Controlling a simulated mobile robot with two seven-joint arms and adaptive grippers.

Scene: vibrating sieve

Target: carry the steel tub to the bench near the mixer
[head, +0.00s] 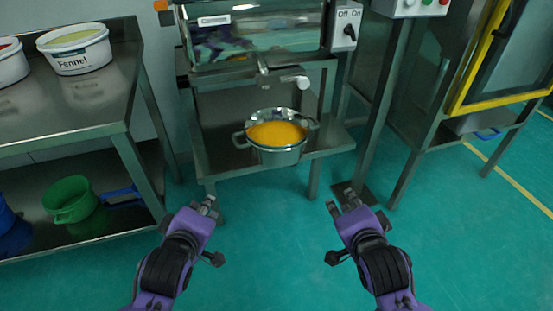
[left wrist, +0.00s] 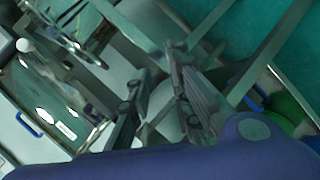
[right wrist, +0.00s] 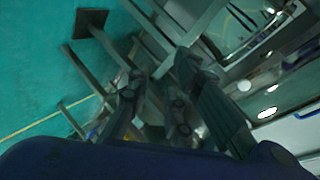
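The steel tub (head: 279,156) is in the head view, upright on a low steel shelf (head: 222,158) under a machine's outlet. It has a handle on each side and holds something orange. My left gripper (head: 212,208) is open and empty, in front of the tub and to its left, apart from it. My right gripper (head: 342,201) is open and empty, in front of the tub and to its right, also apart. The wrist views show a gap between the fingers of the left gripper (left wrist: 155,88) and the right gripper (right wrist: 165,88). I cannot pick out the mixer or its bench.
A steel table (head: 95,98) at the left holds white tubs, one labelled Fennel (head: 75,50). A green bucket (head: 70,199) is on its lower shelf. A steel post (head: 384,105) and a yellow-framed unit (head: 478,60) stand at the right. The near floor is clear.

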